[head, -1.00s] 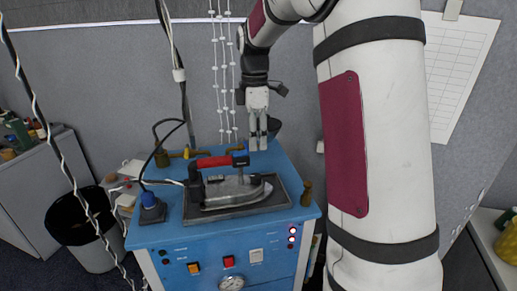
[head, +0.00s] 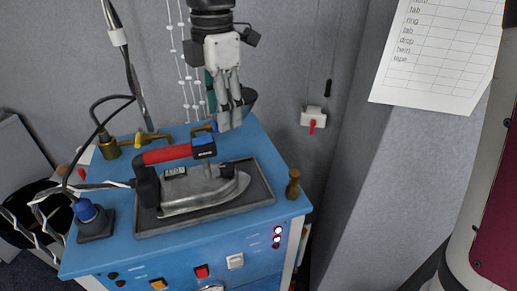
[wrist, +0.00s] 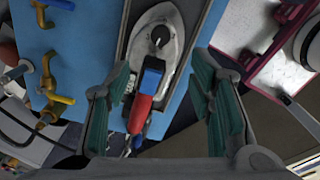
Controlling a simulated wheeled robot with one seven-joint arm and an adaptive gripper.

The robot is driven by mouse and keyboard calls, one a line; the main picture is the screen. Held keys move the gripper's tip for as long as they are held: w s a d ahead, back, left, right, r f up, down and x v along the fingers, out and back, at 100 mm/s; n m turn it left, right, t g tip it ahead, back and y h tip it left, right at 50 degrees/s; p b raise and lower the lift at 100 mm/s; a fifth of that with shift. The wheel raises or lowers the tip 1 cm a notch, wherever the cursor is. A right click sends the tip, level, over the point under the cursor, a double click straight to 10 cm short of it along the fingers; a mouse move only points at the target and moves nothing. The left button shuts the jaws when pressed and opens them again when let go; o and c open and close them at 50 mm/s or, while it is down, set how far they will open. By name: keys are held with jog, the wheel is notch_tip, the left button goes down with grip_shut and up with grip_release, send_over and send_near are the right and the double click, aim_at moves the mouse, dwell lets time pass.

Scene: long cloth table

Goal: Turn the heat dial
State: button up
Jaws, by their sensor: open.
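A steel iron (head: 195,196) with a red and black handle (head: 167,154) rests on a dark tray (head: 262,190) on a blue workstation. In the wrist view the iron (wrist: 172,18) lies between my fingers, its handle (wrist: 141,105) toward me. A round black dial (wrist: 160,36) with a white mark sits on its top, beyond the blue end of the handle. I cannot pick out the dial in the head view. My gripper (head: 230,112) is open and empty, pointing down above the back right of the workstation. No finger visibly touches the dial.
Brass valves (head: 150,138) stand at the back left. A blue-topped plug (head: 90,215) with a cable is at the front left. A small brass post (head: 293,184) stands at the right edge. Hanging cords and a black hose (head: 100,112) are left of the arm.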

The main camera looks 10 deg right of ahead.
aim_at(227, 166)
notch_tip(227, 166, down, 14)
jog(key=shift+w+d+r+p, duration=0.1)
jog(key=shift+p, duration=0.75)
grip_shut()
